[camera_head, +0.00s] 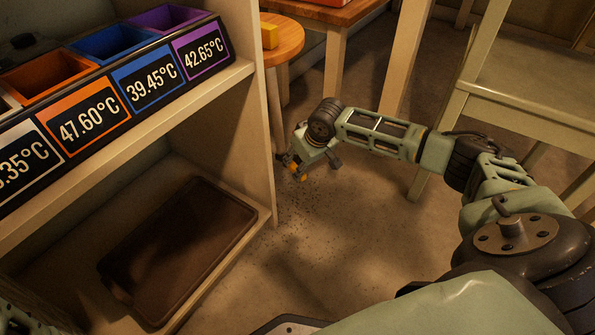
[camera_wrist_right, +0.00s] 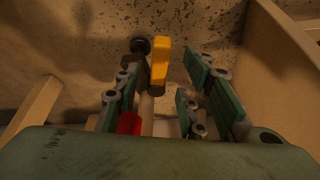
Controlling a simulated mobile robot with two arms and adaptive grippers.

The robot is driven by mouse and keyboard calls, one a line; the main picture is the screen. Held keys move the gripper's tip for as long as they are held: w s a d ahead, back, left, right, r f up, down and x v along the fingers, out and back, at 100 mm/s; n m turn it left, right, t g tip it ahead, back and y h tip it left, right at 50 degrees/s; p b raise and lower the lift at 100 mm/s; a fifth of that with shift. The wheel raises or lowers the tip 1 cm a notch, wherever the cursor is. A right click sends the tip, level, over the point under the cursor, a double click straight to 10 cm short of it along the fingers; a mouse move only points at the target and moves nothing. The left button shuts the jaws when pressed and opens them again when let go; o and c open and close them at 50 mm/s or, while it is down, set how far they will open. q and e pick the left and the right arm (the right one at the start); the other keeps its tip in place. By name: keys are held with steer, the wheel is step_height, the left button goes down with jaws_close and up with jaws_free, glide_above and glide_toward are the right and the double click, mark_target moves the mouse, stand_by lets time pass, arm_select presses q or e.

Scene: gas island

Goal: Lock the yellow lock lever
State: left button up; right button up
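The yellow lock lever (camera_wrist_right: 161,64) stands between the two spread fingers of my right gripper (camera_wrist_right: 165,78) in the right wrist view. Gaps show on both sides of it, and I cannot tell whether either finger touches it. A dark round knob (camera_wrist_right: 140,45) is just left of the lever, with a pale pipe below. In the head view the lever (camera_head: 301,177) is a small yellow spot low at the tip of my right gripper (camera_head: 292,164), beside the shelf's right end. The lever's mount is mostly hidden.
The wooden shelf unit (camera_head: 255,120) stands left of my right gripper, with temperature-labelled bins above and a dark tray (camera_head: 180,250) below. A round stool (camera_head: 285,40) is behind, and a pale chair (camera_head: 520,85) is at right.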

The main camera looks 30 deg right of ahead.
mark_target(295, 169)
steer(key=shift+b+x, duration=1.3)
steer(key=shift+x, duration=0.7)
steer(key=shift+c, duration=0.4)
jaws_close()
